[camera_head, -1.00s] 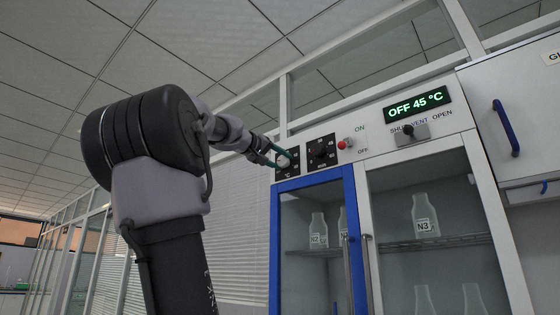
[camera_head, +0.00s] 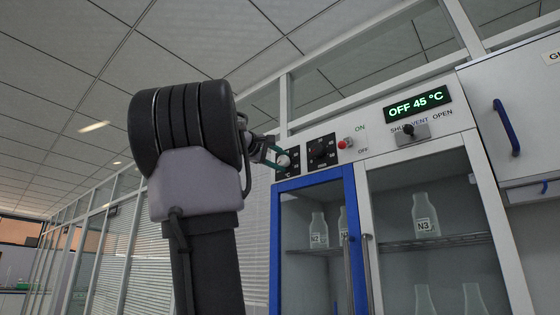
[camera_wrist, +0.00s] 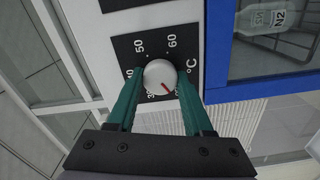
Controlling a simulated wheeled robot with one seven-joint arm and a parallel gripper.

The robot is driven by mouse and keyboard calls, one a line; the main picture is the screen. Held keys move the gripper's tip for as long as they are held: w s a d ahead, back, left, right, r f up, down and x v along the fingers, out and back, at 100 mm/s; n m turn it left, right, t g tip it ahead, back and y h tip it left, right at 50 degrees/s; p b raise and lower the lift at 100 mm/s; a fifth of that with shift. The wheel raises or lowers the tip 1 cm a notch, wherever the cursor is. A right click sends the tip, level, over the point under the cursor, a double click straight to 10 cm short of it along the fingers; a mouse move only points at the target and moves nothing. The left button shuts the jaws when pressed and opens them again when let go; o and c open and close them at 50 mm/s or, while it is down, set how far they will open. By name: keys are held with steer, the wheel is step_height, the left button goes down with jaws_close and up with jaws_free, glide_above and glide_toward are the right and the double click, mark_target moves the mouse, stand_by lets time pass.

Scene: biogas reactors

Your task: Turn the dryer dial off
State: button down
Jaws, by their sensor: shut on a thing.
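The dryer's temperature dial (camera_wrist: 160,77) is a round white knob with a red mark, on a black plate lettered 50, 60 and °C. In the wrist view the red mark points down and to the right; the small lettering there is partly hidden. My gripper (camera_wrist: 157,92) has its two green fingers on either side of the knob, shut on it. In the head view the dial (camera_head: 284,161) is at the upper left corner of the dryer, with my gripper (camera_head: 279,158) at it. The dryer's green display (camera_head: 417,102) reads OFF 45 °C.
Below are a blue-framed door (camera_head: 357,240) and glass bottles (camera_head: 425,214). A wall cabinet stands at far right.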

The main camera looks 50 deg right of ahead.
stand_by(0.4)
steer(key=shift+c, duration=1.5)
jaws_free()
steer(key=a, duration=1)
steer(key=shift+s+a, duration=0.4)
steer(key=shift+s, duration=0.05)
